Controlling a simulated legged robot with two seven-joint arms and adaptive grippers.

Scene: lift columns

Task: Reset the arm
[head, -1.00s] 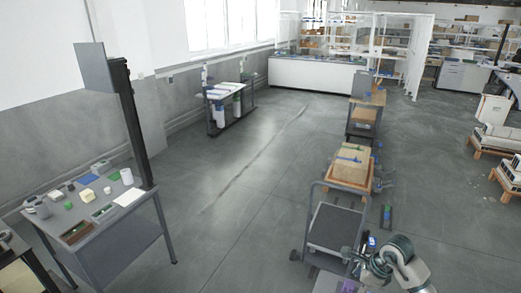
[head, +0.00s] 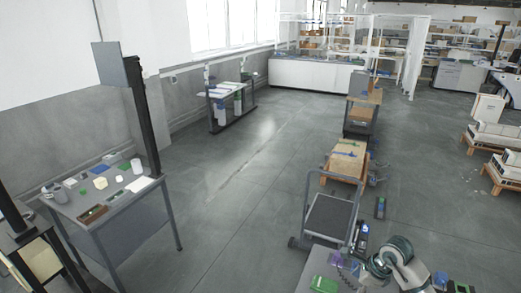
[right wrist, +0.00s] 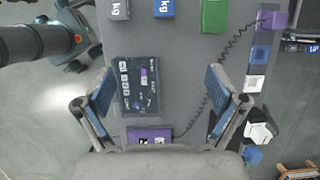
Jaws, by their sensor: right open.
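My right arm (head: 397,262) shows at the lower right of the head view, where its gripper cannot be made out. In the right wrist view, my right gripper (right wrist: 160,74) has its two fingers wide apart with nothing held between them. Beneath it is a grey tabletop (right wrist: 185,60) with a dark panel (right wrist: 136,86) bearing pale markings, seen between the fingers. A purple block (right wrist: 150,135) lies close to the gripper's base, partly hidden. My left gripper is not in view.
Grey, blue (right wrist: 163,8) and green (right wrist: 215,15) blocks line the wrist view's top. A coiled cord runs to a purple block (right wrist: 273,20). In the head view, a cart (head: 328,220) stands beyond the near table; a workbench (head: 150,210) is left. Open floor lies between.

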